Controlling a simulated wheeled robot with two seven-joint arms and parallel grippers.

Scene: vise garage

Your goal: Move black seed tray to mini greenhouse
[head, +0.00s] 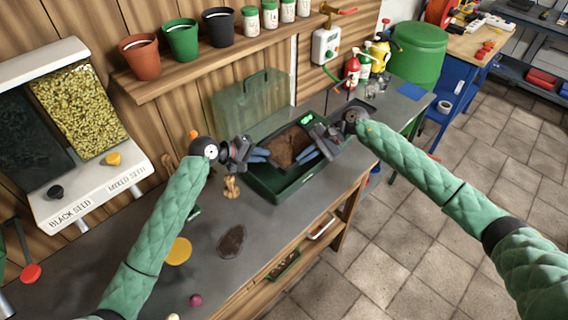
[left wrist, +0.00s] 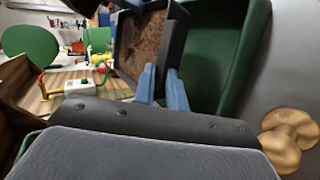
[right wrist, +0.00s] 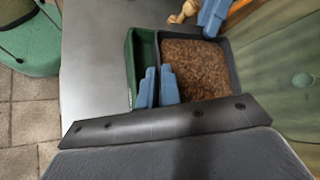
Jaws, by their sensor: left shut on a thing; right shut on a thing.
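The black seed tray (head: 288,147), filled with brown soil, is over the green base of the mini greenhouse (head: 284,188). In the right wrist view the tray (right wrist: 201,76) sits off to one side of the green base (right wrist: 143,58), leaving a strip of it bare. My left gripper (head: 262,155) is shut on the tray's left edge; its blue fingers pinch the wall in the left wrist view (left wrist: 163,88). My right gripper (head: 308,155) is shut on the tray's opposite edge (right wrist: 158,87). I cannot tell whether the tray touches the base's floor.
A clear green cover (head: 250,100) leans against the wooden wall behind. A small wooden figure-like object (head: 231,187) stands left of the base. Pots (head: 181,40) line the shelf above.

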